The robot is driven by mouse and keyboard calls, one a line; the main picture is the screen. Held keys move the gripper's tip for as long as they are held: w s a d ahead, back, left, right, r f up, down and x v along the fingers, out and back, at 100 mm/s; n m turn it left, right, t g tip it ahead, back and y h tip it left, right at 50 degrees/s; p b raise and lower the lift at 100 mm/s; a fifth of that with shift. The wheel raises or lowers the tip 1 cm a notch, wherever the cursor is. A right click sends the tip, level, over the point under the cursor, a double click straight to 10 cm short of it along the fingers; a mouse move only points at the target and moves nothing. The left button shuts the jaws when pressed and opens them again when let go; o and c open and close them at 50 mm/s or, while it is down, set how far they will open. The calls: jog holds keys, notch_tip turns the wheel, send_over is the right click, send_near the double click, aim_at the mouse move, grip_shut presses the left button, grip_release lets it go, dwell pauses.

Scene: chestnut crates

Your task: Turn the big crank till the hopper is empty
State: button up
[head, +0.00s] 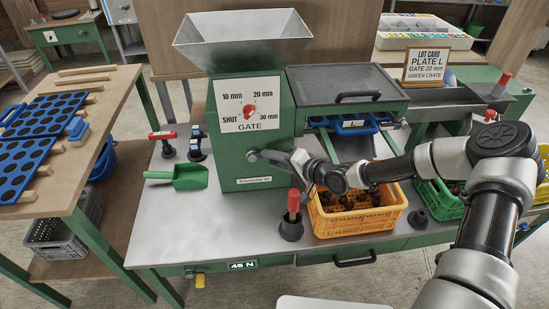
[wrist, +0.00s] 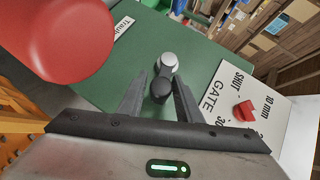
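The grey hopper (head: 243,40) sits on top of the green machine (head: 238,172); I see no chestnuts in the visible part of it. The GATE dial (head: 249,105) has a red knob, whose setting I cannot tell. My gripper (head: 285,160) is at the machine's front, near the grey round hub (head: 253,155). In the wrist view, the fingers (wrist: 157,90) stand open on either side of a black knob (wrist: 160,90) in front of the grey hub (wrist: 167,64), with gaps visible. Whether these belong to the big crank I cannot tell.
A red handle (head: 293,203) stands in a black base close below my gripper; it looms in the wrist view (wrist: 62,38). An orange crate (head: 350,224) holds chestnuts. A green crate (head: 440,205) is right. A lot card (head: 427,65) reads PLATE L, GATE 20 mm, GREEN CRATE. A scoop (head: 188,177) lies left.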

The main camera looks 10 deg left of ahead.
jog(key=shift+o, duration=0.9)
jog(key=shift+r, duration=0.1)
jog(key=shift+w, duration=0.1)
jog(key=shift+r, duration=0.3)
notch_tip(320, 180, up, 9)
jog(key=shift+r+p, duration=0.2)
jog(key=shift+p, duration=0.9)
jog(key=shift+c, duration=0.3)
